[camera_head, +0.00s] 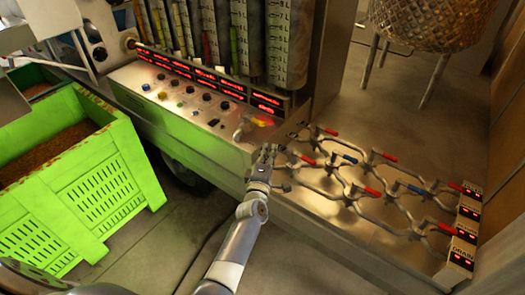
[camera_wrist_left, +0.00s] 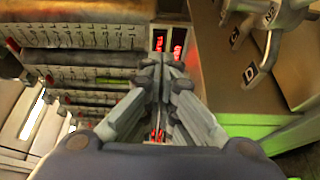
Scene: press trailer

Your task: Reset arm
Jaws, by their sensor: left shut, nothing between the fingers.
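My left gripper (camera_head: 268,155) reaches up from the bottom middle of the head view to the front edge of the metal trailer deck (camera_head: 322,120). It is beside the left end of a pipe manifold (camera_head: 350,180) with red and blue handles; I cannot tell whether it touches it. In the left wrist view the gripper (camera_wrist_left: 162,62) has its fingers together with nothing between them. My right gripper is not in view.
A control panel (camera_head: 190,100) with knobs and red displays stands left of the gripper. A green crate (camera_head: 95,180) with brown contents is at the left. Labelled boxes (camera_head: 463,235) with red lights stand at the right. A woven tank on legs (camera_head: 425,22) is at the back right.

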